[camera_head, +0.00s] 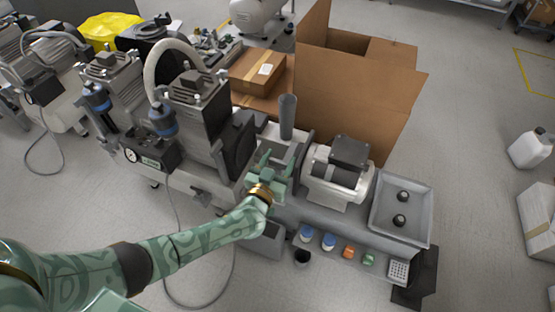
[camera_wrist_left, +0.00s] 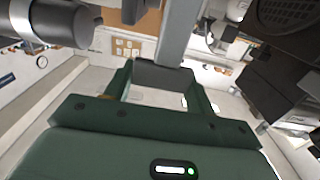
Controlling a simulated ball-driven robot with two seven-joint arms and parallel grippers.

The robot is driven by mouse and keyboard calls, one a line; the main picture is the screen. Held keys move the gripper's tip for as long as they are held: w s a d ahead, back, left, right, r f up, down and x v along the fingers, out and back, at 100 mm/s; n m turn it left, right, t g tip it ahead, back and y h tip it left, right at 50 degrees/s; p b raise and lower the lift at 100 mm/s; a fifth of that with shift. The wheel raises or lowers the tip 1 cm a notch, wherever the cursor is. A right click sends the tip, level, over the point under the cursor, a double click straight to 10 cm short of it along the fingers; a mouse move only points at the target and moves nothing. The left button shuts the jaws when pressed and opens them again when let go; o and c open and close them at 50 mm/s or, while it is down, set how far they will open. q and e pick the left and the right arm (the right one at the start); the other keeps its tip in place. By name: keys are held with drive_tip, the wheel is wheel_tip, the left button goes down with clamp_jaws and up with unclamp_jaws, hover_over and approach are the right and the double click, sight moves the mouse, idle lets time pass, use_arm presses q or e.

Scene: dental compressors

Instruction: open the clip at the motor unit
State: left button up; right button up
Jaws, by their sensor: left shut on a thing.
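The motor unit (camera_head: 338,180) is a white cylinder with a dark box on top, standing on a grey bench right of my left gripper. My left gripper (camera_head: 266,170) is at the bench's left part, beside a grey upright post (camera_head: 287,117). In the left wrist view, its two green fingers (camera_wrist_left: 160,88) are shut on a dark grey block, which I take to be the clip (camera_wrist_left: 162,75). A grey bar rises behind the block. Whether the clip is open cannot be told. In the head view my gripper hides the clip. My right gripper is not in view.
Compressors (camera_head: 200,110) with hoses stand close on the left. An open cardboard box (camera_head: 355,90) is behind the bench. A grey tray (camera_head: 430,222) with two black knobs is at the right end. Small blue, orange and green parts line the front edge.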

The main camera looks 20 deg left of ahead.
use_arm(q)
drive_tip(key=shift+f, duration=0.1)
idle(0.3)
drive_tip(key=o, duration=1)
drive_tip(key=s+p, duration=0.5)
drive_tip(key=s, duration=1.1)
drive_tip(key=shift+s+a, duration=0.15)
drive_tip(key=shift+s, duration=0.05)
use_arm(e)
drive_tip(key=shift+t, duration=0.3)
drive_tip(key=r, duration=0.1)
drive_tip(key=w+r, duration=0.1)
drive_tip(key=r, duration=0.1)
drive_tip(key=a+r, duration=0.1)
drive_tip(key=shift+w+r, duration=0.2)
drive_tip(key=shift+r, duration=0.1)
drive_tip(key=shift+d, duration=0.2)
